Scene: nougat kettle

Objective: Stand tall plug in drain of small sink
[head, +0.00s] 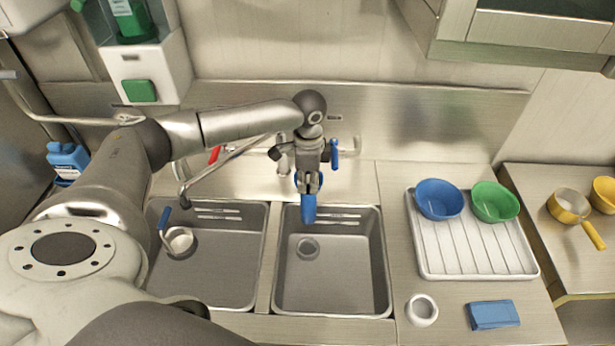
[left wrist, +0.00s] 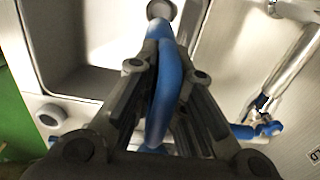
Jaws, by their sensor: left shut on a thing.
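My left gripper (head: 308,183) is shut on a long blue thing, apparently the tall plug (head: 308,210), above the back part of the right basin (head: 345,308). The plug points down and forward from the fingers, in the air. The right basin's round drain (head: 308,248) shows in front of and below the plug, uncovered. In the left wrist view the fingers (left wrist: 160,85) grip the blue plug (left wrist: 158,100) along its length. A round grey shape, perhaps the drain, shows past its far end. My right gripper is not in view.
A tap (head: 222,172) stands behind the basins. Right of them are a drying tray (head: 440,262) with blue and green bowls, a white cup (head: 421,310) and a blue cloth (head: 493,315).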

